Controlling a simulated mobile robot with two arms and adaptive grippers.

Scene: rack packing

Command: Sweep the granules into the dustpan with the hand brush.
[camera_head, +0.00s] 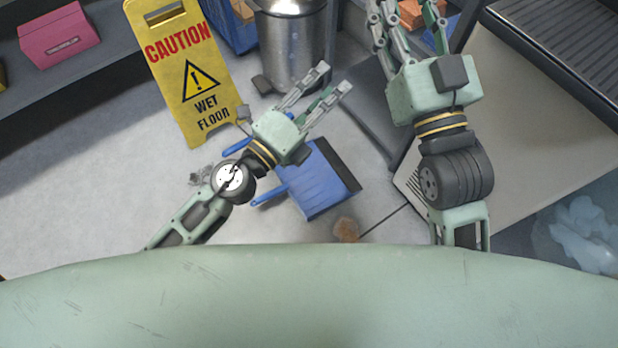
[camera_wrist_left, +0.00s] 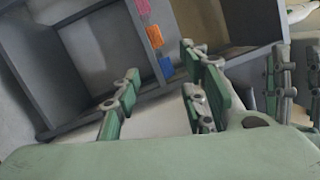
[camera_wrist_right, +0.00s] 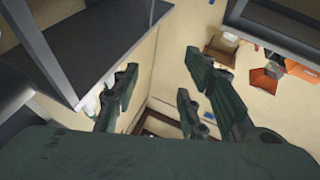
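The blue dustpan (camera_head: 318,182) lies on the floor in the head view, its short handle (camera_head: 270,201) pointing left and its dark edge at the right. A blue bar (camera_head: 236,148) shows beside my left gripper; it may be the hand brush's handle, and the rest is hidden. A small brown patch (camera_head: 347,230), perhaps the granules, lies on the floor below the dustpan. My left gripper (camera_head: 334,80) is open and empty above the floor, beyond the dustpan. My right gripper (camera_head: 406,14) is open and empty, higher at the right. Both wrist views show empty fingers.
A yellow wet-floor sign (camera_head: 187,75) stands left of a metal bin (camera_head: 293,45). Grey crumpled bits (camera_head: 202,176) lie on the floor. A pink box (camera_head: 58,36) sits on a shelf. A pale panel and dark conveyor (camera_head: 560,40) fill the right. Floor at left is clear.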

